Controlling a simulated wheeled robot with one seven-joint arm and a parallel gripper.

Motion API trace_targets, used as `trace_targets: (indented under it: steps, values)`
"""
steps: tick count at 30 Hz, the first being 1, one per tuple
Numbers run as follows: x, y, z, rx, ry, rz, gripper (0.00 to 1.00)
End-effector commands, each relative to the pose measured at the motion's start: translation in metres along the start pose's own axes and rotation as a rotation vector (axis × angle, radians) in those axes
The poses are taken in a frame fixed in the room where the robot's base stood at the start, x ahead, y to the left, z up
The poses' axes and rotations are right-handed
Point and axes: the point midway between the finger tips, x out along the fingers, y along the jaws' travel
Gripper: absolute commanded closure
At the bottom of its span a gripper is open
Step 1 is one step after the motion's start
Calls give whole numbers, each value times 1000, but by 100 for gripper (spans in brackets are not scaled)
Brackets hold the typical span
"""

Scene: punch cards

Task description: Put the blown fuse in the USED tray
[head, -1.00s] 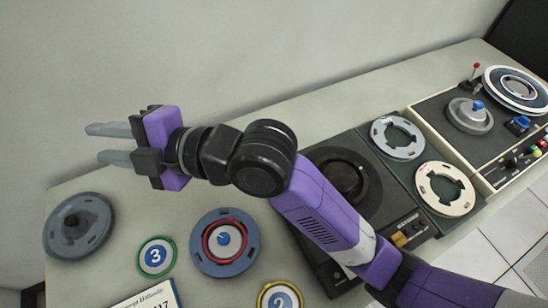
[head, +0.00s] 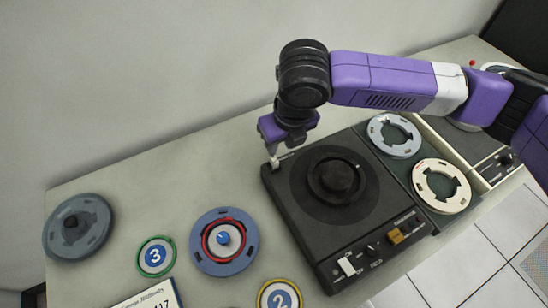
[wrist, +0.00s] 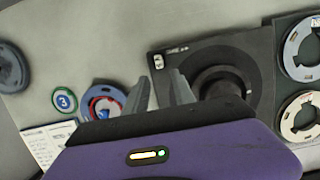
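I cannot make out a fuse or a tray marked USED in either view. My gripper (head: 273,163) points down at the back left corner of a dark square machine (head: 300,215) with a round black hub. In the wrist view, the two grey fingers of my gripper (wrist: 161,76) stand apart with nothing seen between them. A small pale mark (wrist: 157,61) shows on the machine's corner just beyond the fingertips; I cannot tell what it is. I cannot tell whether the fingers touch the machine.
Grey (head: 394,136) and cream (head: 441,187) rings lie right of the machine. A blue reel (head: 242,259), a grey reel (head: 78,227), a green-rimmed disc 3 (head: 156,256), a yellow-rimmed disc 2 (head: 280,296) and a printed sheet (head: 150,298) lie left. The tabletop behind is clear.

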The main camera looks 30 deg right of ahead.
Motion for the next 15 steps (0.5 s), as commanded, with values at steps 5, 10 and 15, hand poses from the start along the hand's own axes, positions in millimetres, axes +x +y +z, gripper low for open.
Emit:
trace_targets:
  steps: [5,10,15]
  values:
    - [17,1,-1,0,1,2,69]
    - [36,2,-2,-1,0,3,69]
    - [55,2,-2,0,0,3,69]
